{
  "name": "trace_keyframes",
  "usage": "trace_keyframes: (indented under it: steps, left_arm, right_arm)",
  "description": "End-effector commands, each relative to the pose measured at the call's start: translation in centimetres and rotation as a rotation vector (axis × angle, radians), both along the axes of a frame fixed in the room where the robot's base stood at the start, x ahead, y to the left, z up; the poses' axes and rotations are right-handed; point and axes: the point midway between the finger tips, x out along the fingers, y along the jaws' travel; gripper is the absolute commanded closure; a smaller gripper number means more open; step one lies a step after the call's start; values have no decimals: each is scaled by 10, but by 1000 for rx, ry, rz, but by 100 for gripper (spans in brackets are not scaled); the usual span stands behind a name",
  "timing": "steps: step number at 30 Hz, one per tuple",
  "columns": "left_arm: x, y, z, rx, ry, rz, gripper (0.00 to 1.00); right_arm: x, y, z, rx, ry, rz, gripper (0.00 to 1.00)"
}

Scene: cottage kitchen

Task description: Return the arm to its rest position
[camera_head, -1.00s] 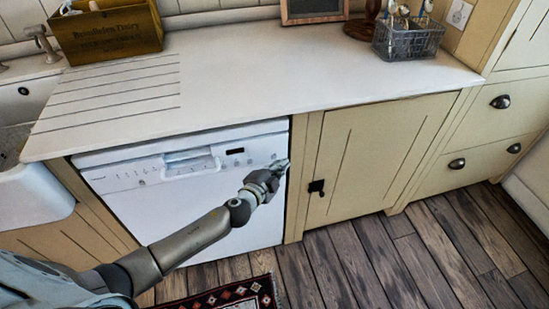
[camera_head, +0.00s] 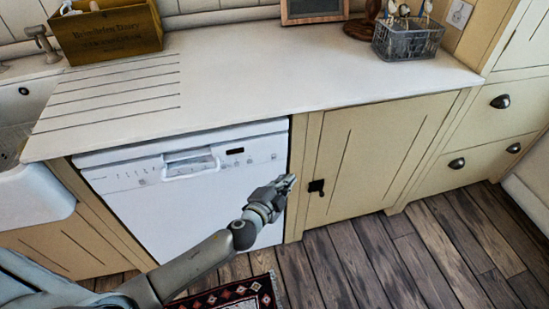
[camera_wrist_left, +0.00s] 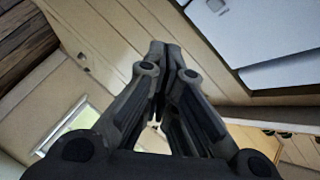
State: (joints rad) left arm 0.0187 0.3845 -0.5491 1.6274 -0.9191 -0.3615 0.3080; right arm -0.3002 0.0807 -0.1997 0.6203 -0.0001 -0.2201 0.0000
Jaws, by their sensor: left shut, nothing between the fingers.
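My left gripper (camera_head: 288,183) is in front of the right edge of the white dishwasher (camera_head: 150,205), at about the height of the cabinet's dark latch (camera_head: 317,187). Its fingers are closed together with nothing between them. In the left wrist view the closed fingertips (camera_wrist_left: 164,50) point up the picture, with cream cabinet panels behind them. My left arm comes in from the lower left of the head view. My right gripper is in neither view.
The white countertop (camera_head: 270,75) runs above the dishwasher and the shut cream cabinet (camera_head: 375,155). On it stand a wooden box (camera_head: 108,35) and a wire basket (camera_head: 407,40). The sink (camera_head: 35,195) is at the left. A patterned rug (camera_head: 235,295) lies on the wooden floor.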

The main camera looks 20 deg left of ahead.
Motion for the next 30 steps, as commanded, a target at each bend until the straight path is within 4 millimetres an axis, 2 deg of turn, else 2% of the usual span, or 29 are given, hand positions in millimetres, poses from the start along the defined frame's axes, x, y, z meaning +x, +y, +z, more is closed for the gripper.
trace_keyframes:
  steps: [14, 17, 20, 23, 24, 26, 27, 29, 30]
  left_arm:
    - [0, 0, 0, 0, 1, 2, 100]
    - [-3, 5, -14, -6, 34, 15, 100]
    - [-15, 18, -52, -29, 128, 55, 100]
    - [-41, 38, -111, -70, 274, 122, 100]
    - [-55, 46, -137, -90, 337, 153, 100]
    - [-81, 58, -174, -122, 435, 203, 100]
    - [-100, 65, -197, -145, 497, 237, 100]
    - [-132, 73, -230, -179, 587, 287, 100]
    - [-155, 78, -250, -202, 647, 322, 100]
  right_arm:
    - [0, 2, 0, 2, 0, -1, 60]
    - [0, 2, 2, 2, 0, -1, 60]
    - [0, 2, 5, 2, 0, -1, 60]
    - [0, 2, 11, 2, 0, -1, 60]
    - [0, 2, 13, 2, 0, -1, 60]
    - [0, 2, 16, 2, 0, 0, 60]
    - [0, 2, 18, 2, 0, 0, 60]
    - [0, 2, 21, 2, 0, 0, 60]
    - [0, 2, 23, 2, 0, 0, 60]
